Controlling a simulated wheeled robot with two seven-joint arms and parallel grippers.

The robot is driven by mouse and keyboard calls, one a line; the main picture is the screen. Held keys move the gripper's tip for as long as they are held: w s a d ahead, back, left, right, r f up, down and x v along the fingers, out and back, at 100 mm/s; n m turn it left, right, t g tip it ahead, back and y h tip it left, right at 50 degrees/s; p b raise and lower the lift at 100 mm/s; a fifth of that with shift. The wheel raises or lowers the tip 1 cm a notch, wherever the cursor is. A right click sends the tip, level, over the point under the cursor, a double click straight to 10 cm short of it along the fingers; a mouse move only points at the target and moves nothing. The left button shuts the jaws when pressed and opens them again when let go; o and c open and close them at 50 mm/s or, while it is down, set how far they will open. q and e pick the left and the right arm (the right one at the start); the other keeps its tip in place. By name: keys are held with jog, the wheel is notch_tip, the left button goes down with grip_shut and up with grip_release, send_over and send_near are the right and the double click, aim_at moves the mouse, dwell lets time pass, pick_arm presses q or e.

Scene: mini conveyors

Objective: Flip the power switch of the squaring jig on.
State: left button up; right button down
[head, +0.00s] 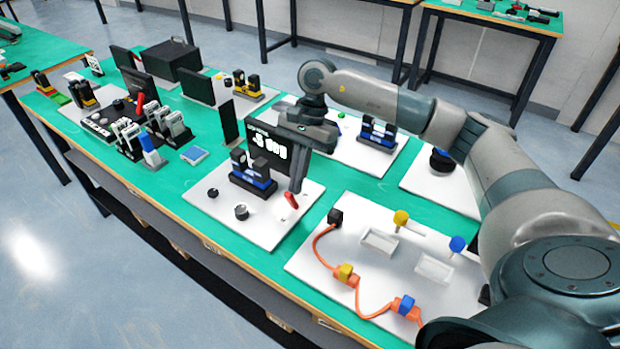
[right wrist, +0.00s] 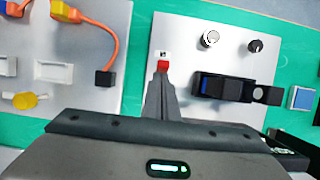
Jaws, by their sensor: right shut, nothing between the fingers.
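The squaring jig appears to be the white board (head: 225,208) with a black and blue clamp block (head: 252,177), two knobs and a dark display (head: 268,150) with white characters. A small red switch (head: 290,201) sits near the board's right edge; it also shows in the right wrist view (right wrist: 163,66) beside a small white label. My right gripper (head: 296,186) is shut and empty, pointing down with its tips right at the switch. Whether they touch it I cannot tell. The switch's position is unclear. My left gripper is not in view.
To the right is a white board (head: 318,262) with an orange cable (head: 365,312), coloured plugs and shallow trays. Behind, another board carries a similar blue and black block (head: 376,132). Several devices and dark panels crowd the left. The green table (head: 170,195) has narrow free strips between boards.

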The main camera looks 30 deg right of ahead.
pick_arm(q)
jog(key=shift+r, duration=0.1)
pick_arm(e)
jog(key=shift+r, duration=0.2)
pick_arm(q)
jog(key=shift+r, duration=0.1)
pick_arm(e)
jog(key=shift+r, duration=0.6)
